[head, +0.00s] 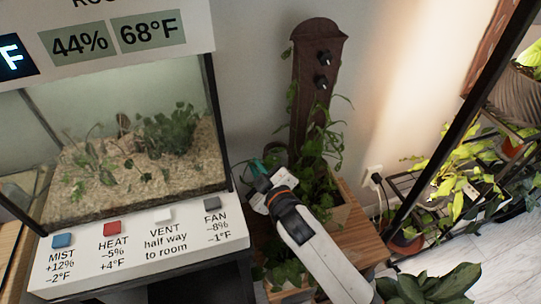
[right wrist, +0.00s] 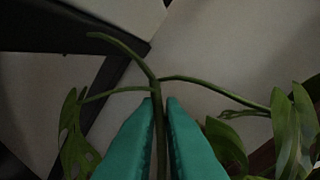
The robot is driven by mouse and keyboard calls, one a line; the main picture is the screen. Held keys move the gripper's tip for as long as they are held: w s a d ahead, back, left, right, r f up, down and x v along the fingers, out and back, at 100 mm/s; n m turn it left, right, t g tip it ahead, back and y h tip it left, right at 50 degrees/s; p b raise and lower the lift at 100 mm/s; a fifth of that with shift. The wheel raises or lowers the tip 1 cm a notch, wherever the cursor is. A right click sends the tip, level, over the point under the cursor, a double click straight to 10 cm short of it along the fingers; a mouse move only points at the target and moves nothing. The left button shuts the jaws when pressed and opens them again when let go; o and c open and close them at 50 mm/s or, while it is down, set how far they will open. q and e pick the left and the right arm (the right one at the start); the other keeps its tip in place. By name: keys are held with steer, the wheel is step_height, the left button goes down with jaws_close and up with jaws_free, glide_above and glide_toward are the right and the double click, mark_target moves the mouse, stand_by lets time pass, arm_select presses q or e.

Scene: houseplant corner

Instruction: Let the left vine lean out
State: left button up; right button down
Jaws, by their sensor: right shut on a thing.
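A leafy green vine (head: 318,150) grows in front of a tall dark brown wooden board (head: 310,75) with two black knobs on it. My right gripper (head: 259,168) is at the left side of this plant, beside the terrarium's right edge. In the right wrist view its teal fingers (right wrist: 161,125) are shut on a green stem (right wrist: 152,78), which forks just above the fingertips. Large split leaves (right wrist: 290,125) hang to the right and left of the fingers. My right arm hides part of the lower plant in the head view. My left gripper is not in view.
A glass terrarium (head: 140,150) stands at the left, above a white panel (head: 150,240) with coloured buttons. A wooden stand (head: 360,238) is under the plant. A wire shelf with yellow-green plants (head: 460,170) is at the right. Bare wall lies behind the board.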

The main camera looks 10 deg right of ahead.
steer(key=shift+s+a+f+n, duration=0.2)
steer(key=shift+a+f+n, duration=0.55)
steer(key=shift+a, duration=0.3)
steer(key=shift+f, duration=0.1)
steer(key=c, duration=1.5)
jaws_free()
steer(key=shift+c, duration=0.2)
